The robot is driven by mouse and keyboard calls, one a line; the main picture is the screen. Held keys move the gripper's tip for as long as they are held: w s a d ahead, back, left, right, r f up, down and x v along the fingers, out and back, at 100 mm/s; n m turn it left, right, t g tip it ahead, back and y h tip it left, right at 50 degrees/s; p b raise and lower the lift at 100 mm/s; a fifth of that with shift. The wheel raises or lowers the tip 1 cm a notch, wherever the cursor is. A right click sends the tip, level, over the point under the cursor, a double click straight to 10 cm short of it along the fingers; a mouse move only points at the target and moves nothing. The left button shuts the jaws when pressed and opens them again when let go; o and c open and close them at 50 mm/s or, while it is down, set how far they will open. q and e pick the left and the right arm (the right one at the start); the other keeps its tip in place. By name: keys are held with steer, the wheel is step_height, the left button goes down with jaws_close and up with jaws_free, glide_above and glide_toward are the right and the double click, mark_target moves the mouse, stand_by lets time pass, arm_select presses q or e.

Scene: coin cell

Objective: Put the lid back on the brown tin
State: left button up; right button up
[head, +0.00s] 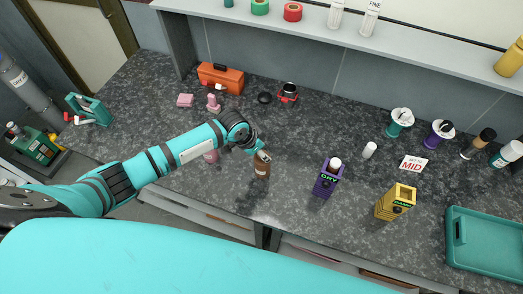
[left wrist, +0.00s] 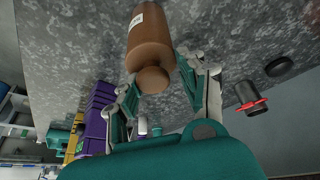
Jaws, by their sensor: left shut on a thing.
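A brown bottle-shaped container with a pale label (head: 262,170), the only brown vessel near my gripper, stands roughly upright at the counter's middle. In the left wrist view its wide body (left wrist: 150,38) and narrower brown top (left wrist: 153,80) show. My left gripper (head: 259,150) comes down over that top and is shut on it, with fingers on both sides in the left wrist view (left wrist: 155,88). I cannot tell whether the narrow top is a separate lid or whether the base touches the counter. A loose black disc (head: 265,98) lies farther back. My right gripper is not in view.
A black-and-red jar (head: 288,93) stands beside the disc. A purple box (head: 327,179) and a yellow box (head: 396,202) stand to the right. An orange toolbox (head: 221,78) is at the back, a teal tray (head: 485,240) at right. Counter between disc and container is clear.

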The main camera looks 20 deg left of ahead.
arm_select(q)
steer(key=o, duration=1.5)
steer(key=shift+o, duration=0.2)
steer(key=shift+r, duration=0.1)
step_height(320, 180, up, 3)
steer(key=p, duration=0.2)
steer(key=shift+f+p, duration=0.2)
steer(key=shift+p, duration=0.2)
steer(key=shift+r, duration=2.1)
jaws_close()
